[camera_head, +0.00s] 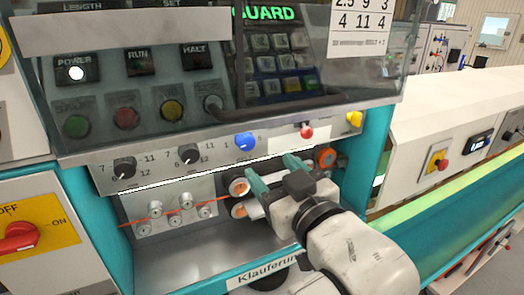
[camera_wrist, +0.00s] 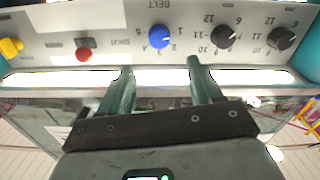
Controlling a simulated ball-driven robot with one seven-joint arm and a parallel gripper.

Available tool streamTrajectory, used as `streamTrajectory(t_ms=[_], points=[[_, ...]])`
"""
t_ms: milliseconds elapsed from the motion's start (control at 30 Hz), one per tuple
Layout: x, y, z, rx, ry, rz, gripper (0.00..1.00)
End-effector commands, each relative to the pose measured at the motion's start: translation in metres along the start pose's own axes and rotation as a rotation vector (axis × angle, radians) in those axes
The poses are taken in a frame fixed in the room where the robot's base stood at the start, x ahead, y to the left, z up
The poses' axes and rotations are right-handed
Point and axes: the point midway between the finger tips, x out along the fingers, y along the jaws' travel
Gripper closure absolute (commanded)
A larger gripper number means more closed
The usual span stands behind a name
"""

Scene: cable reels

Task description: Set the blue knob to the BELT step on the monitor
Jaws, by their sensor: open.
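The blue knob (camera_head: 245,141) sits on the grey control strip below the dark panel. In the wrist view the blue knob (camera_wrist: 160,36) appears upside down, with the label BELT and small numerals around it. Its white mark seems to point to the lower right there, near the 2, but it is small. My gripper (camera_head: 273,172) is open and empty, in front of and below the strip. In the wrist view my gripper (camera_wrist: 160,66) has its two green fingers either side of the knob's line, apart from it. The monitor (camera_head: 275,60) shows GUARD in green; its top is cut off.
Two black knobs (camera_head: 188,154) are left of the blue knob. A red knob (camera_head: 306,131) and a yellow knob (camera_head: 354,119) are to its right. A clear cover (camera_head: 330,85) hangs over the upper panel.

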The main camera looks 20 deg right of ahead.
Motion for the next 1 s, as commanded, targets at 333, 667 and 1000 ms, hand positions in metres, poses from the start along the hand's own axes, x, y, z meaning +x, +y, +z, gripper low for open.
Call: streamTrajectory(t_ms=[333, 667, 1000], points=[[0.051, 0.000, -0.002, -0.002, 0.000, 0.001, 0.36], [0.098, 0.001, 0.000, 0.000, -0.002, 0.001, 0.36], [0.106, 0.000, 0.000, 0.000, -0.001, 0.000, 0.36]])
